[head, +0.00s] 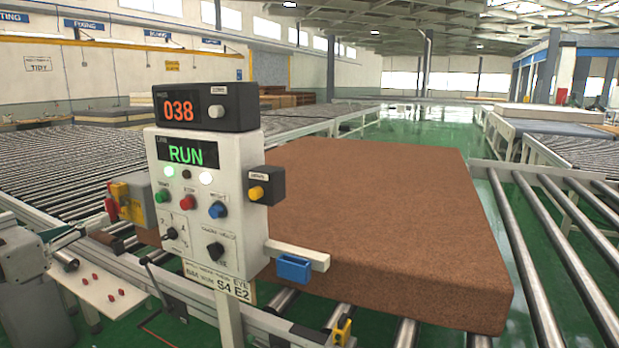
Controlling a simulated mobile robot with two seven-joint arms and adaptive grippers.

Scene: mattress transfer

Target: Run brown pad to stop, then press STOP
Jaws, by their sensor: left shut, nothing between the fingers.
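The brown pad (400,220) is a large thick slab lying flat on the rollers, right of and behind the control box. The white control box (232,235) stands on a post and shows RUN in green on its screen (187,152). The red STOP button (187,202) is on its front, between a green button (162,196) and a blue one (217,210). My left gripper (66,262) is low at the left edge, shut and empty, well apart from the box and pad. My right gripper is out of view.
An orange 038 display (178,110) sits atop the box. A small side box with a yellow button (256,192) and a blue holder (293,268) stick out on the right. Bare rollers (545,250) lie right of the pad. A white shelf (110,295) holds several red pieces.

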